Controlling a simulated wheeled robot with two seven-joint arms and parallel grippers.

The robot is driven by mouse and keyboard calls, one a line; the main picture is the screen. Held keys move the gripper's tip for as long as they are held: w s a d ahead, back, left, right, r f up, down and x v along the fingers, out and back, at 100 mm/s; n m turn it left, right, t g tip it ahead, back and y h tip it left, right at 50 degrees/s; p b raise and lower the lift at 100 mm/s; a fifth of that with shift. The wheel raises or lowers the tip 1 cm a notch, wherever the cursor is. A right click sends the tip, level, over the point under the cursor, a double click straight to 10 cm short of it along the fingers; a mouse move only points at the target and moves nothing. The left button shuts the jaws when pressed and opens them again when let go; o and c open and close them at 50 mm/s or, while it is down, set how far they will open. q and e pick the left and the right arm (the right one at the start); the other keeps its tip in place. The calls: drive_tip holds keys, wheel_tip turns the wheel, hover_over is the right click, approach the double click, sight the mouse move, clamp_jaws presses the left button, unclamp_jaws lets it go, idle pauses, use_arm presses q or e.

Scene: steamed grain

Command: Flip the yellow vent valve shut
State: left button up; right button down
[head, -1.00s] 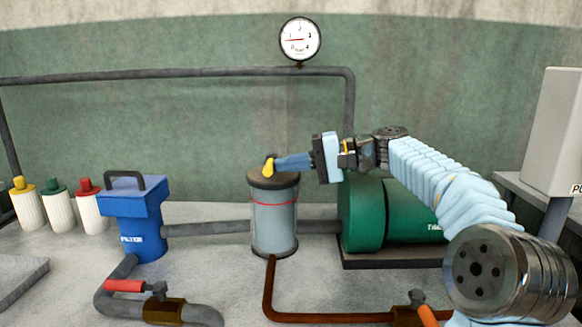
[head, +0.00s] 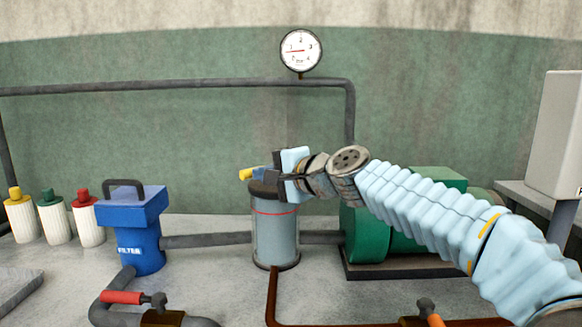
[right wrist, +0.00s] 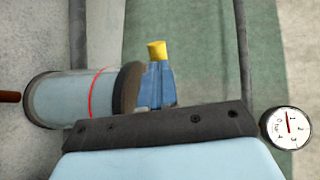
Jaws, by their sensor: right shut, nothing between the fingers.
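The yellow vent valve (head: 246,174) sits at the top of the grey cylinder with a red band (head: 275,235). In the head view its yellow handle points left, just beyond my right gripper's fingertips (head: 259,174). In the right wrist view the yellow handle (right wrist: 157,50) shows at the tips of my shut blue fingers (right wrist: 156,84), beside the dark lid of the cylinder (right wrist: 75,98). The fingers hold nothing; whether they touch the handle I cannot tell. The gripper partly hides the cylinder top and valve base. My left gripper is not in view.
A blue filter housing (head: 135,225) stands left, with white bottles (head: 54,222) behind it. A green motor (head: 365,230) stands under my right arm. A pressure gauge (head: 300,50) is on the wall pipe. Red (head: 122,297) and orange (head: 428,308) valve handles are in front.

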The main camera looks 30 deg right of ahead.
sight(248, 170)
drive_tip(key=shift+m+h, duration=0.4)
drive_tip(key=shift+h, duration=0.2)
drive_tip(key=shift+w+a+p, duration=0.35)
drive_tip(key=shift+w+p, duration=0.15)
drive_tip(key=shift+w, duration=0.15)
drive_tip(key=shift+w+a+p, duration=0.35)
drive_tip(key=shift+w+p, duration=0.1)
drive_tip(key=shift+w, duration=0.2)
drive_tip(key=shift+w+a+p, duration=0.35)
drive_tip(key=shift+w+p, duration=0.15)
drive_tip(key=shift+w, duration=0.45)
